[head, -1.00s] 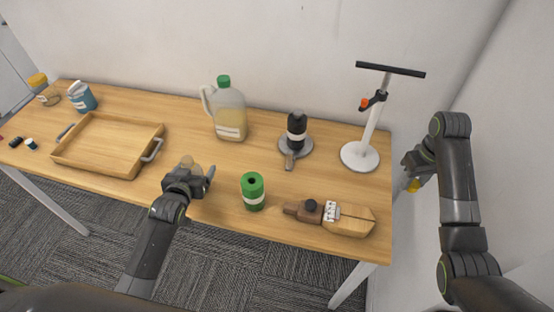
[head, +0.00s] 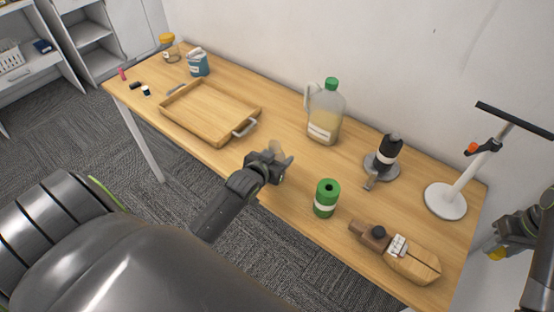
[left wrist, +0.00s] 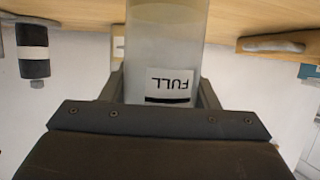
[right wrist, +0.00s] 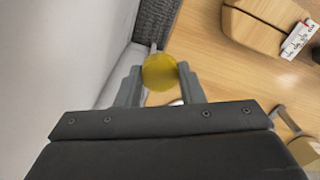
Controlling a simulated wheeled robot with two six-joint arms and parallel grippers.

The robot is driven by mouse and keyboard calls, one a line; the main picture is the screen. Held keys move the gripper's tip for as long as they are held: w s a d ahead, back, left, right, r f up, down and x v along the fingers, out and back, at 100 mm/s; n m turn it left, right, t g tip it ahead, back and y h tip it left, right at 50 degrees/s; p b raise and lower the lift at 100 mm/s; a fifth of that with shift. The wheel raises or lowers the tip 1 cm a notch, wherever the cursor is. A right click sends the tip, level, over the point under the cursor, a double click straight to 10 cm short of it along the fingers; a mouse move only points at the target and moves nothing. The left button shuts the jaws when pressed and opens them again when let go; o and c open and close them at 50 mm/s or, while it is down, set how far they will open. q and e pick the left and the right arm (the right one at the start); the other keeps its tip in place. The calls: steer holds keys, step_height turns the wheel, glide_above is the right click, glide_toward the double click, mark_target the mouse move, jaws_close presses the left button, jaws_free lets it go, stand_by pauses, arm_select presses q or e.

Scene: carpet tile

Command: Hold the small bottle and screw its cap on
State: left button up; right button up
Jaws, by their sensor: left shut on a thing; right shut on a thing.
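The small bottle (left wrist: 165,50) is translucent, with a white label reading FULL that appears upside down in the left wrist view. My left gripper (head: 280,165) is shut on it and holds it over the table's front edge; only a pale part of the bottle (head: 271,150) shows in the head view. The round yellow cap (right wrist: 160,72) sits between the fingers of my right gripper (right wrist: 160,84), which is shut on it. In the head view the cap (head: 492,253) is off the table's right end, well apart from the bottle.
The wooden table (head: 285,115) carries a tray (head: 165,112), a large jug (head: 324,115), a green roll (head: 325,198), a dark bottle on a round base (head: 388,150), a wooden block (head: 412,264) and a white stand (head: 446,202). A yellow-lidded jar (head: 170,48) and blue tub (head: 197,63) stand far left.

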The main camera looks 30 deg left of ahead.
arm_select(q)
step_height(320, 180, up, 9)
steer(key=shift+f, duration=0.1)
stand_by(0.4)
steer(key=o, duration=0.4)
steer(key=shift+c, duration=0.2)
steer(key=c, duration=0.7)
steer(key=shift+o, duration=0.2)
steer(key=d+r, duration=0.4)
steer(key=r, duration=0.3)
steer(key=s+d+r, duration=0.1)
steer(key=d+r, duration=0.3)
steer(key=r, duration=0.3)
steer(key=s+d+r+h, duration=0.1)
steer(key=d+r, duration=0.3)
steer(key=r, duration=0.4)
steer(key=shift+s+d+m, duration=0.2)
steer(key=shift+d+m, duration=0.2)
